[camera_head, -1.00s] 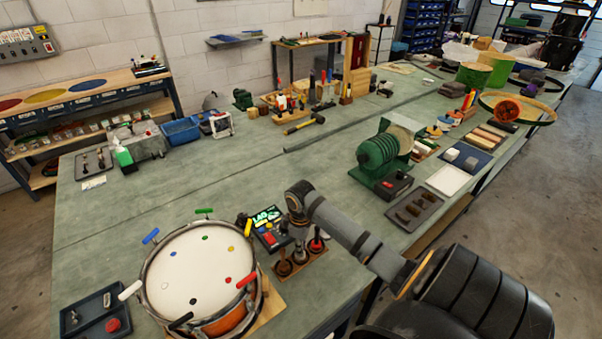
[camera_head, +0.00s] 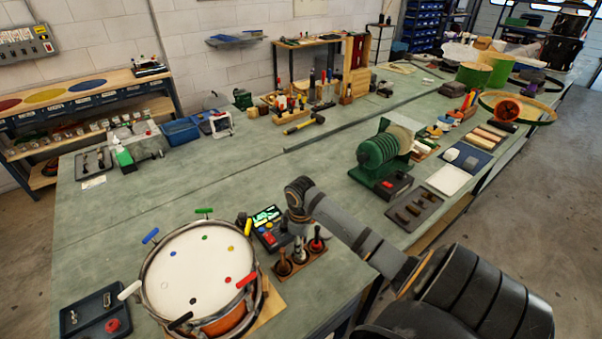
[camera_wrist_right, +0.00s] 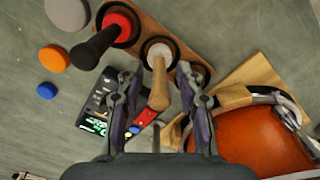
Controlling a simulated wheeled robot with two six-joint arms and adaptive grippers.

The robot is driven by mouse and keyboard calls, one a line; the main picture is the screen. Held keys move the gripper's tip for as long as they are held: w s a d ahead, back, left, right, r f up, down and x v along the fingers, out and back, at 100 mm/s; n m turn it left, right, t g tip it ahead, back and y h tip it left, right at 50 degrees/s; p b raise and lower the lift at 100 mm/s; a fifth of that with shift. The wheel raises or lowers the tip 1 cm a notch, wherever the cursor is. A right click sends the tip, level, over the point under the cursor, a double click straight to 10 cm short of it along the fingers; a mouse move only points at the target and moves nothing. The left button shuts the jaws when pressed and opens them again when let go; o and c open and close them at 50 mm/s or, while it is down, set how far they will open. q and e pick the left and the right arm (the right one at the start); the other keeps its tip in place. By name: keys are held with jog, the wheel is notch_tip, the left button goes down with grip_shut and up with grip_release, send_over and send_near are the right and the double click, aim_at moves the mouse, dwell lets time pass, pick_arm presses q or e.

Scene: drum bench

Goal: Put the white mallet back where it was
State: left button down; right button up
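The white mallet (camera_wrist_right: 159,52) stands in the middle hole of the wooden rack (camera_wrist_right: 186,47), its pale head low in a dark ring and its wooden handle pointing up at the wrist camera. It also shows in the head view (camera_head: 299,250), partly covered by my gripper. My right gripper (camera_wrist_right: 160,78) is open, with a finger on either side of the handle and a gap to each. In the head view my right gripper (camera_head: 298,226) is above the rack. My left gripper is not in view.
A red mallet (camera_wrist_right: 113,28) with a black handle stands beside the white one. A brown mallet (camera_head: 283,264) is at the rack's other end. The drum (camera_head: 195,275) with coloured pegs is close on the left, and a control box (camera_head: 268,232) sits behind the rack.

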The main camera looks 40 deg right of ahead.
notch_tip(320, 180, up, 11)
jog(key=shift+f+b, duration=0.2)
jog(key=shift+b, duration=0.4)
